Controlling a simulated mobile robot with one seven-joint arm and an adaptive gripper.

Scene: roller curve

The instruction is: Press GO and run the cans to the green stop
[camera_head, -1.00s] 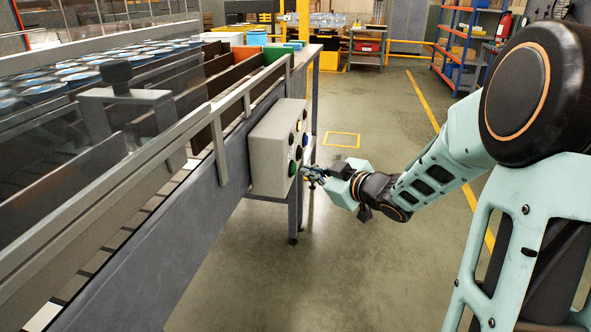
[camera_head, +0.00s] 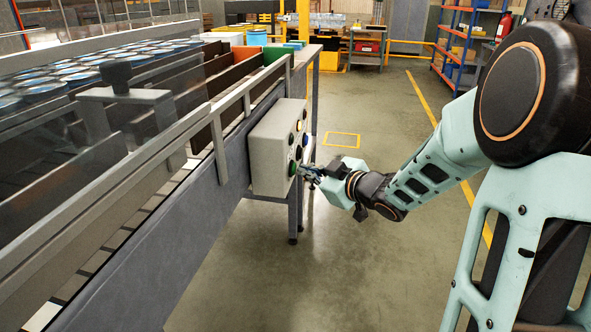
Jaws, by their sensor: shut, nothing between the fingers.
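A grey control box (camera_head: 272,160) is fixed to the side of the conveyor, with several round buttons on its right face. A green button (camera_head: 292,168) sits low on that face. My gripper (camera_head: 308,173) is shut and empty, its fingertips close to the green button; I cannot tell whether they touch it. Many cans with blue-rimmed silver lids (camera_head: 75,70) stand on the conveyor at the left, behind clear panels. A green panel (camera_head: 275,54) stands at the conveyor's far end, beyond a brown-orange one (camera_head: 240,70).
The conveyor's grey side rail (camera_head: 170,230) runs along the left, with a metal bracket (camera_head: 125,95) above it. The floor (camera_head: 330,260) below my gripper is clear. Shelving (camera_head: 465,45) and a cart (camera_head: 367,45) stand far back.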

